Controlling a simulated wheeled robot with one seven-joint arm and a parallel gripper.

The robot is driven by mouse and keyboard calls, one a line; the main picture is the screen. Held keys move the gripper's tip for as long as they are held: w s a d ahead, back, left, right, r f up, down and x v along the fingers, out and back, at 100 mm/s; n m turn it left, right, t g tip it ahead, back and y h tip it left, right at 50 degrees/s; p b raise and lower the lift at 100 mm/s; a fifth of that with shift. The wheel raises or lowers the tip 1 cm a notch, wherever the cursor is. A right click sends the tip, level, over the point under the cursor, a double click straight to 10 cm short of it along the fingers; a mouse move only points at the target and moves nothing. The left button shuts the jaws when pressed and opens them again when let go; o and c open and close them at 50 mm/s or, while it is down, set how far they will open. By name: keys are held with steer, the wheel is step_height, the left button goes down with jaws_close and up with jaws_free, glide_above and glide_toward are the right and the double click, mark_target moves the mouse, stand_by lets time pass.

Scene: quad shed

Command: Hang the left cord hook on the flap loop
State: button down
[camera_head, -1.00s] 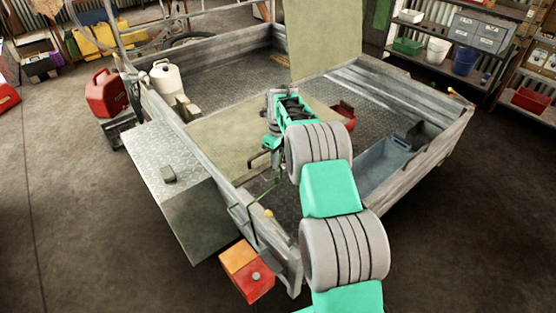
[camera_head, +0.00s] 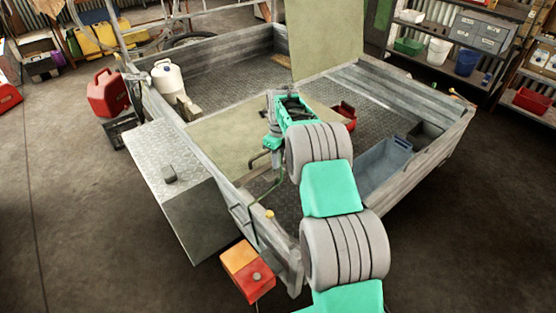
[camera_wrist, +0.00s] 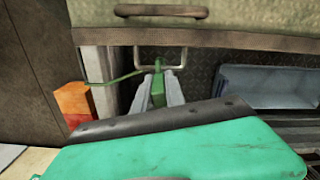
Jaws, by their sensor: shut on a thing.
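My gripper (camera_wrist: 158,92) is shut on the green cord hook (camera_wrist: 158,88), which stands between the two grey fingers in the wrist view. The hook's tip is at the pale wire flap loop (camera_wrist: 186,58), which hangs below the edge of the olive flap (camera_wrist: 240,28). I cannot tell whether the tip is through the loop or only in front of it. A green cord (camera_wrist: 118,78) runs left from the hook. In the head view, the flap (camera_head: 228,138) lies across the trailer and the cord (camera_head: 267,189) runs down to its near wall; my arm hides the loop.
A blue-grey bin (camera_head: 384,166) sits in the trailer bed, right of my arm. An orange and red lamp (camera_head: 247,271) is at the near corner. A metal plate box (camera_head: 165,160) flanks the left wall. A brown handle (camera_wrist: 160,11) is on the flap.

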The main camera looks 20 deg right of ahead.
steer(key=shift+f+b, duration=0.9)
steer(key=shift+f, duration=1.1)
steer(key=c, duration=1.3)
jaws_free()
steer(key=shift+o, duration=0.5)
steer(key=o, duration=0.4)
steer(key=shift+r, duration=0.1)
steer(key=shift+r+p, duration=2.7)
steer(key=shift+r, duration=1.8)
